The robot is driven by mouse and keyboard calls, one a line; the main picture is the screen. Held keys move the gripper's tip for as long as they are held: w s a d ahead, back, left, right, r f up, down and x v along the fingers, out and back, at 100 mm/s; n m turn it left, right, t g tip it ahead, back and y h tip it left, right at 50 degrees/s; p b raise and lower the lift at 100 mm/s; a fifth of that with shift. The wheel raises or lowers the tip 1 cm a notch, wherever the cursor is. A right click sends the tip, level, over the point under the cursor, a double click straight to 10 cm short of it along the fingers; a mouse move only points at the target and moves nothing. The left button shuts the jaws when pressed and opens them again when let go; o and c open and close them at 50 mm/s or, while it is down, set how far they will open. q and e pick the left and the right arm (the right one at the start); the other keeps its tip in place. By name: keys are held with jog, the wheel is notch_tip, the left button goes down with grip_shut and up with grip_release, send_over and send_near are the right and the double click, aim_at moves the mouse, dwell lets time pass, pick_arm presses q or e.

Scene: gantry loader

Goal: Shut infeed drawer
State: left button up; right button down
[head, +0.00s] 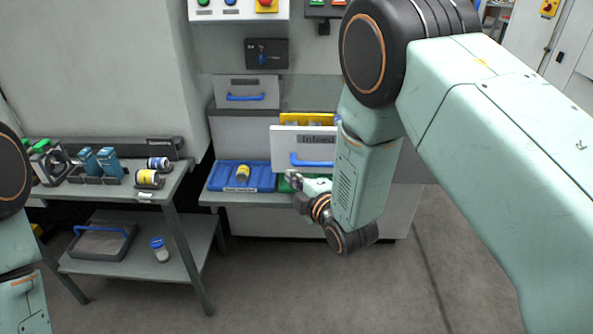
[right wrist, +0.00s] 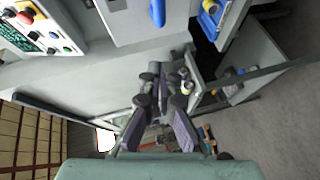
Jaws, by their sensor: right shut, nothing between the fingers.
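The infeed drawer (head: 283,150) has a white front marked "Infeed" and a blue handle (head: 311,161). It stands out from the grey machine, with yellow showing behind its front. My right arm covers its right end. My right gripper (head: 296,184) is just below the drawer front, pointing left, shut and empty. In the right wrist view the shut fingers (right wrist: 165,98) are in the middle. A pale front (right wrist: 130,22) with a blue handle (right wrist: 158,11) is at the top, apart from the fingers. My left gripper is out of view; only parts of my left arm show.
A blue tray (head: 218,178) with a yellow-banded cylinder (head: 243,172) lies on the ledge below. Another drawer (head: 262,86) with a blue handle is above left. A side table (head: 115,190) with parts stands left. The floor in front is clear.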

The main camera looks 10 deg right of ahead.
jog(key=w, duration=0.1)
jog(key=w+d+f, duration=0.1)
jog(key=w, duration=0.2)
jog(key=shift+w+d+f, duration=0.2)
jog(key=shift+w+d, duration=0.1)
jog(key=shift+d, duration=0.1)
